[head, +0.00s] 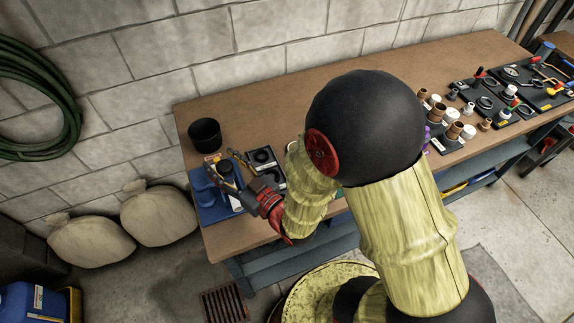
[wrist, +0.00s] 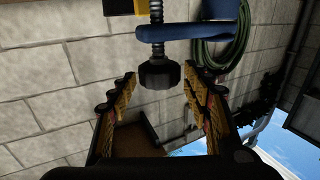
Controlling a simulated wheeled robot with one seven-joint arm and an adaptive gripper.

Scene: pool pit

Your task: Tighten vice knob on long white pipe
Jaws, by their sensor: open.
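The vice knob (wrist: 160,74) is black and faceted, on a threaded screw (wrist: 158,38) that passes through a blue vice frame (wrist: 190,36) in the wrist view. My gripper (wrist: 161,82) is open, with one finger on each side of the knob and visible gaps between. The knob sits near the fingertips. In the head view my gripper (head: 232,184) reaches over the blue vice base (head: 208,208) at the bench's left end. A short white piece (head: 236,203) shows there, but I cannot tell if it is the long white pipe.
A black cup (head: 205,135) stands behind the vice on the wooden bench (head: 270,95). Black trays with parts (head: 262,156) lie to its right. Several fittings (head: 455,130) and tools cover the bench's right side. A green hose (head: 65,125) hangs on the wall; sacks (head: 158,215) lie on the floor.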

